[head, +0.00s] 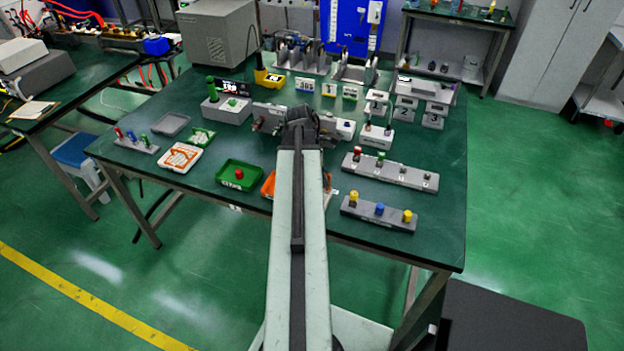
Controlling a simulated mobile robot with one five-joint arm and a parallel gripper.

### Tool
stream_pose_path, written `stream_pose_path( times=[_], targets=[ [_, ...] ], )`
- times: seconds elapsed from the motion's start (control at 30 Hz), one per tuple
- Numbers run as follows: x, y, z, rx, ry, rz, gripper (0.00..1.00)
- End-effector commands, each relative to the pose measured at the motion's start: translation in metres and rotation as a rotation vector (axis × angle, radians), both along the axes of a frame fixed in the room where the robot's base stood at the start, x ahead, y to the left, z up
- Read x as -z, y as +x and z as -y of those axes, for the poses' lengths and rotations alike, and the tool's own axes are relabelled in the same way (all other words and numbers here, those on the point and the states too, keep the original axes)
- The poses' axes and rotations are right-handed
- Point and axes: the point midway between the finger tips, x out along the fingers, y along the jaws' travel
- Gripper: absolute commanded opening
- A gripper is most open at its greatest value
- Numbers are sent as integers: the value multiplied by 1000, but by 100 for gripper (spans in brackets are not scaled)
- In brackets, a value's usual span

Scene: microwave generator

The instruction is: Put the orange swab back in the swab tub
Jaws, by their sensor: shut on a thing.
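My gripper (300,122) is at the far end of my arm, over the middle of the green table. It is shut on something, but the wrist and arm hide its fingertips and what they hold. I cannot clearly pick out the orange swab. No container can be told for sure as the swab tub. An orange tray (267,184) shows partly behind the left side of my arm. A green tray (229,184) with a red knob in it sits to its left.
A white box with orange marking (180,157) lies at the left front. Grey peg strips (378,221) and (404,178) stand at the right. A grey bench device (345,129) lies around my gripper. Numbered blocks and racks fill the back. The front table edge is mostly clear.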

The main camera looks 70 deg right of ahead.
Motion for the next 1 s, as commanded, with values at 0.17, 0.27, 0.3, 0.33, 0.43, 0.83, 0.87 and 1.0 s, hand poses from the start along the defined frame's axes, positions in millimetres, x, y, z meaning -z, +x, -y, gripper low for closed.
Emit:
stream_pose_path(
  times=[0.17, 0.27, 0.3, 0.33, 0.43, 0.83, 0.87, 1.0],
  targets=[
    [1, 6, 2, -7, 0, 0, 0],
    [16, 5, 7, -1, 0, 0, 0],
    [26, 3, 8, 2, 0, 0, 0],
    [32, 3, 8, 3, 0, 0, 0],
    [41, 5, 8, -2, 1, 0, 0],
    [38, 12, 5, -15, 0, 0, 24],
    [38, 12, 5, -15, 0, 0, 24],
    [38, 12, 6, -14, 0, 0, 24]
  ],
)
